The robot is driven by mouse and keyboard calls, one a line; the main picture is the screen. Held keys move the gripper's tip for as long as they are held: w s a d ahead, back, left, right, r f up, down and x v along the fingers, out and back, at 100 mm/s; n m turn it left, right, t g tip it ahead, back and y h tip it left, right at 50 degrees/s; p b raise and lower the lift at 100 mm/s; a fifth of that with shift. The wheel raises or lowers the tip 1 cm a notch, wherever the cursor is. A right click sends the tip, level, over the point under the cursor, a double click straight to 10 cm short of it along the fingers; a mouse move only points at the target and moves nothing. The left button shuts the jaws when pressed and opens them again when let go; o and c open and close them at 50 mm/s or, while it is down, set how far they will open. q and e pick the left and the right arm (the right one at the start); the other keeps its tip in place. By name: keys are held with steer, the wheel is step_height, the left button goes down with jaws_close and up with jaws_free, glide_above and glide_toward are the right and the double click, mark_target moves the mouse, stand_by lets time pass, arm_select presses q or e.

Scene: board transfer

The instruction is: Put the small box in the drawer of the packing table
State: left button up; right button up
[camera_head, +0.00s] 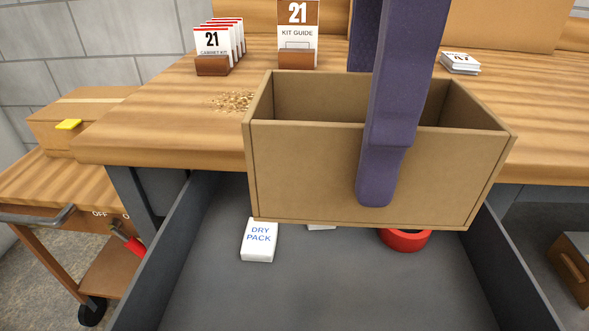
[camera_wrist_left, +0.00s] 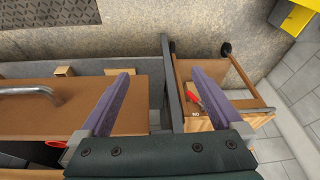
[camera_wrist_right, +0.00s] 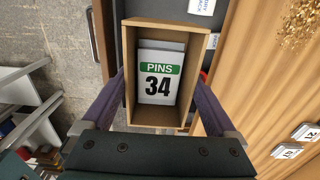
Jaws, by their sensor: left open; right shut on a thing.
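The small box (camera_head: 370,170) is an open tan carton, held level above the drawer and partly overlapping the table edge in the head view. My right gripper (camera_head: 370,130) is shut on it, one purple finger outside the near wall and the other behind the far wall. In the right wrist view the box (camera_wrist_right: 211,60) holds a card marked PINS 34. The grey drawer (camera_head: 200,290) of the packing table (camera_head: 160,130) is pulled open. My left gripper (camera_wrist_left: 158,72) is open and empty in the left wrist view, and is out of the head view.
In the drawer lie a white DRY PACK packet (camera_head: 259,240), a red roll (camera_head: 405,240) and a partly hidden white item. Card holders (camera_head: 212,66) and brown crumbs (camera_head: 235,100) are on the tabletop. A wooden cart (camera_head: 45,185) stands left. The drawer's front part is clear.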

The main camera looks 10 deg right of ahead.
step_height(320, 180, down, 19)
steer(key=shift+b, duration=1.15)
steer(key=shift+f, duration=0.2)
steer(key=o, duration=1)
steer(key=shift+r, duration=0.1)
